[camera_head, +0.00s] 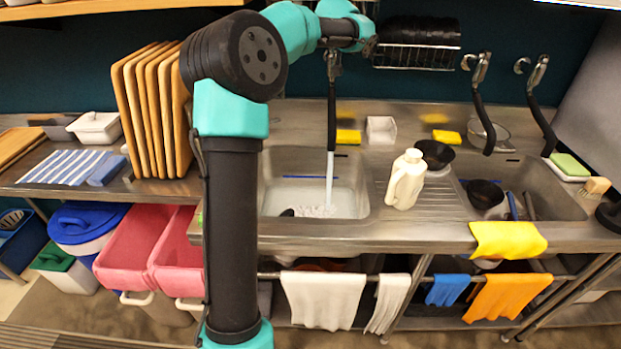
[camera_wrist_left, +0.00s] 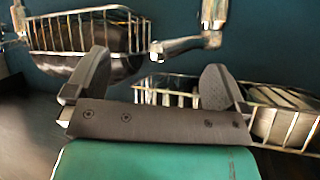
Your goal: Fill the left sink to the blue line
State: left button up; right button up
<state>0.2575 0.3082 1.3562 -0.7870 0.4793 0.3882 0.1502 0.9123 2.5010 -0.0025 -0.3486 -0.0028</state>
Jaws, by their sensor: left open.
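The left sink (camera_head: 267,190) is a steel basin in the middle of the head view. A blue line (camera_head: 303,177) marks its back wall. The black tap spout (camera_head: 331,110) hangs over it, and a water stream (camera_head: 329,180) falls into it. Water (camera_head: 313,211) splashes white near the basin floor; its exact level is hard to tell. In the left wrist view, my left gripper (camera_wrist_left: 155,80) is open and empty, with a metal tap part (camera_wrist_left: 190,43) beyond its fingers. In the head view, my left arm reaches up by the tap and its fingers are hidden. My right gripper is out of view.
A cream jug (camera_head: 406,180) stands on the drainboard right of the left sink. The right sink (camera_head: 555,195) holds dark dishes. Wire racks (camera_head: 415,57) hang on the back wall. Cutting boards (camera_head: 150,110) stand at the left.

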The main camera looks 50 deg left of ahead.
pick_arm(q)
jog(key=v, duration=0.4)
jog(key=shift+s+d+r, duration=0.1)
jog(key=shift+s+r, duration=0.05)
jog(key=shift+r, duration=0.05)
